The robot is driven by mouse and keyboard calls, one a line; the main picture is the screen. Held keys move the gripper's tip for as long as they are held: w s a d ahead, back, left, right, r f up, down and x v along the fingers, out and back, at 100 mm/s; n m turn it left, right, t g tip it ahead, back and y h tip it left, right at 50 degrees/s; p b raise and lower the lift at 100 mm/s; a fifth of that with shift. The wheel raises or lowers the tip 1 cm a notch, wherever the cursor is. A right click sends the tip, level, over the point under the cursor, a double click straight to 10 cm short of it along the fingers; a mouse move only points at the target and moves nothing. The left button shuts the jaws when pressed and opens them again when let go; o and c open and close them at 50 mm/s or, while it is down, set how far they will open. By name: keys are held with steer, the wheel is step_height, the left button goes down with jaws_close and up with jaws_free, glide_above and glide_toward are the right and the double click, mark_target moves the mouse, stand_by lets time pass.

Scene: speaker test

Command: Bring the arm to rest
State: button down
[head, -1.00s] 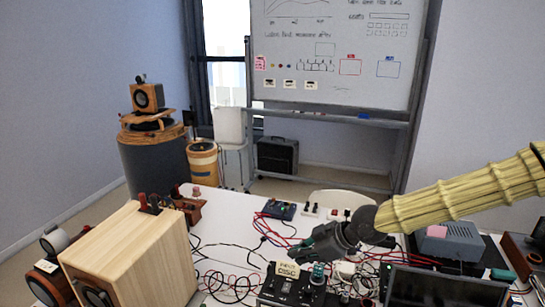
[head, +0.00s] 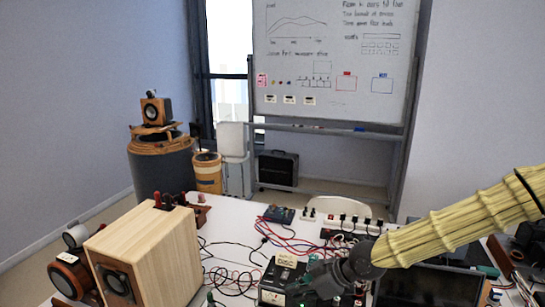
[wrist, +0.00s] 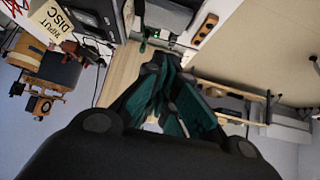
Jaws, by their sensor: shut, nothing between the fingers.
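My gripper (head: 302,290) is at the lower middle of the head view, at the end of my arm, which reaches in from the right. It overlaps a black device with knobs (head: 272,283) in the picture; I cannot tell whether they touch. In the wrist view, the dark and teal fingers of my gripper (wrist: 160,68) are together with nothing held between them. The fingertips are small and partly hidden in the head view.
A wooden speaker box (head: 150,255) stands on the white table (head: 232,218) at left. Cables (head: 225,272) spread across the table. A dark screen (head: 430,285) is below my arm. A labelled card (head: 287,260) is beside my gripper. Behind are a whiteboard (head: 340,50) and floor-standing drum (head: 160,170).

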steer(key=s+f+m+g+h, duration=0.2)
steer(key=s+f+m, duration=0.6)
steer(key=s+f, duration=1.1)
steer(key=s+d+f+m+g+h, duration=0.1)
steer(key=s+d+f+m+h, duration=0.5)
steer(key=s+d+f, duration=0.9)
steer(key=f+b, duration=0.1)
steer(key=b, duration=0.1)
steer(key=s+f+b, duration=0.1)
steer(key=f+b, duration=0.2)
steer(key=b, duration=0.1)
steer(key=shift+s+d+f, duration=0.15)
steer(key=shift+s+d, duration=0.15)
steer(key=shift+d, duration=0.1)
